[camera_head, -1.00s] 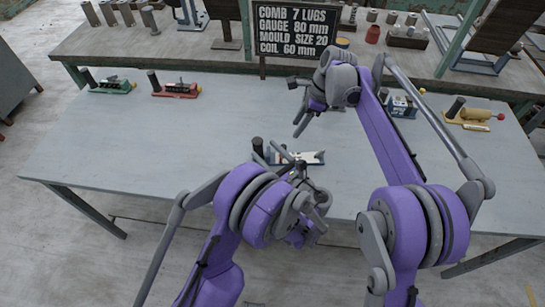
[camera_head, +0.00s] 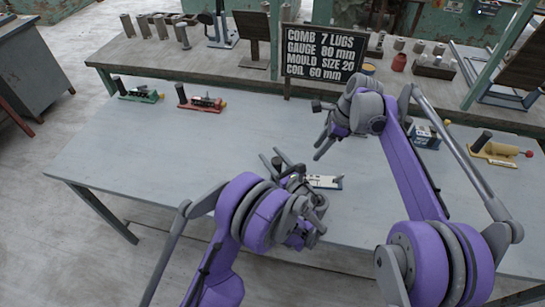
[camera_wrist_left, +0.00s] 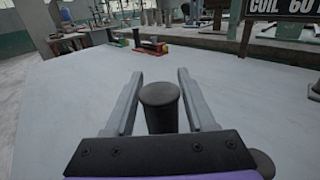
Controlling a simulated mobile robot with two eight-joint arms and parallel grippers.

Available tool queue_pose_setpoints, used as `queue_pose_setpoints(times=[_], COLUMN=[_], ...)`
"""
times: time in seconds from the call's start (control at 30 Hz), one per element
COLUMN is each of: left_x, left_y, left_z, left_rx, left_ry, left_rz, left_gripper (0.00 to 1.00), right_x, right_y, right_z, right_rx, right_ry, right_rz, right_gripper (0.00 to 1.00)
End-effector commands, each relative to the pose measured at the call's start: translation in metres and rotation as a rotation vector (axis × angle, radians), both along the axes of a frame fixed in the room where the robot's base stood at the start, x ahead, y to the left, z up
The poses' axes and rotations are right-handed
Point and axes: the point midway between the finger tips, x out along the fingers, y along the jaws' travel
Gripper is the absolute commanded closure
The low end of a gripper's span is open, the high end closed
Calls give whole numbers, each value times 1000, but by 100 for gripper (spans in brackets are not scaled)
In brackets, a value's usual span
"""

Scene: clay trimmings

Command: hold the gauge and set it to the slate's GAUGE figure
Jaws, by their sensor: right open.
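My left gripper (camera_head: 283,160) is at this post, and my arm hides part of the gauge. In the left wrist view the post (camera_wrist_left: 160,104) stands between the two open fingers, with a gap visible on each side. My right gripper (camera_head: 322,138) is open and empty above the table, beyond the gauge. The slate (camera_head: 322,54) reads GAUGE 80 mm. The gauge's own setting is too small to read.
A green device (camera_head: 140,95) and a red device (camera_head: 203,103) stand at the table's far left. A blue device (camera_head: 425,135) and a yellow one (camera_head: 497,153) stand at the right. The table's left part (camera_head: 150,150) is clear. A cluttered bench lies behind.

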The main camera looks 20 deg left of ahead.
Motion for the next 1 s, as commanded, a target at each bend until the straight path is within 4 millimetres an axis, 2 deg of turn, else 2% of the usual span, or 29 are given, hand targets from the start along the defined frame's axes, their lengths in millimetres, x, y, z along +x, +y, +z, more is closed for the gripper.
queue_pose_setpoints(times=[0.03, 0.2, 0.3, 1.0], left_x=[0, 0, 0, 0], left_y=[0, 0, 0, 0], left_z=[0, 0, 0, 0], left_rx=[0, 0, 0, 0], left_ry=[0, 0, 0, 0], left_rz=[0, 0, 0, 0], left_gripper=[56, 86, 100, 100], right_x=[0, 0, 0, 0], right_y=[0, 0, 0, 0], right_z=[0, 0, 0, 0], right_rx=[0, 0, 0, 0], right_ry=[0, 0, 0, 0], right_rz=[0, 0, 0, 0], right_gripper=[50, 50, 50, 50])
